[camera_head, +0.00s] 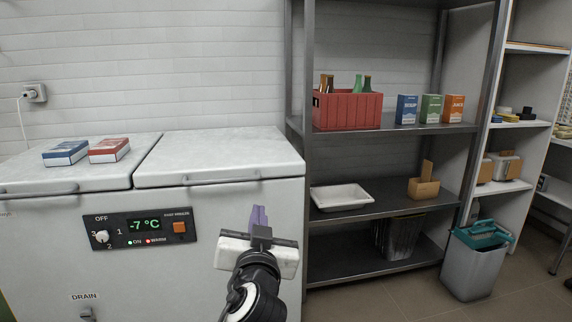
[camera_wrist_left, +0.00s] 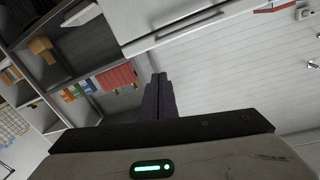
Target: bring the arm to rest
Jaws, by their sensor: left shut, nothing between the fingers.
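My left gripper (camera_head: 259,216) is in the lower middle of the head view, in front of the right part of the white chest freezer (camera_head: 258,275). Its purple-grey fingers point up and are shut together with nothing between them. In the left wrist view the shut fingers (camera_wrist_left: 158,96) stand at the middle, with the freezer's lid and handle above them. A gap between the gripper and the freezer front cannot be judged. My right gripper is in neither view.
A blue box (camera_head: 66,153) and a red box (camera_head: 109,150) lie on the freezer's left lid. Right of it, a metal shelf (camera_head: 400,204) holds a red crate (camera_head: 347,111), small boxes and a white tray (camera_head: 341,197). A grey bin (camera_head: 471,268) stands on the floor at right.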

